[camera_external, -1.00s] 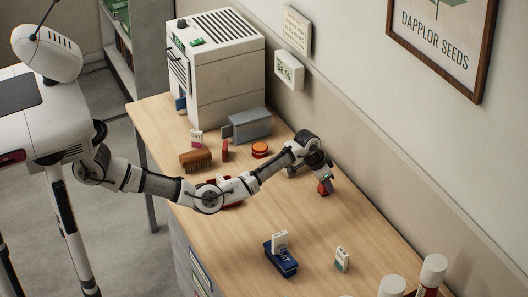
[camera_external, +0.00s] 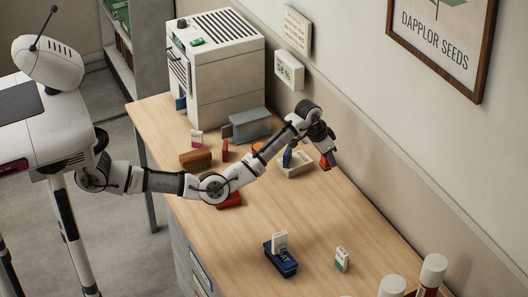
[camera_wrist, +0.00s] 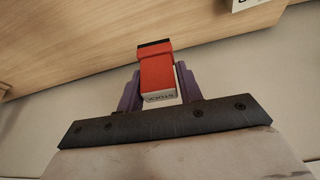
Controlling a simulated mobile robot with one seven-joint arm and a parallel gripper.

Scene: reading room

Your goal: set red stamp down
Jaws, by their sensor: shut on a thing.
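The red stamp (camera_wrist: 157,72) is between the two purple fingers of my gripper (camera_wrist: 158,88) in the wrist view. It has a dark far end and a white near end with dark lettering. In the external view, my gripper (camera_external: 326,154) is shut on the red stamp (camera_external: 328,161), just right of a white tray (camera_external: 297,170) near the wall. The stamp seems to be above the table (camera_external: 330,215), but the gap below it is hard to judge.
A blue item (camera_external: 287,157) stands at the tray. A blue pad (camera_external: 281,262) with a white block on it and another white block (camera_external: 342,259) stand at the front. A red item (camera_external: 230,200) lies under my arm. The middle of the table is clear.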

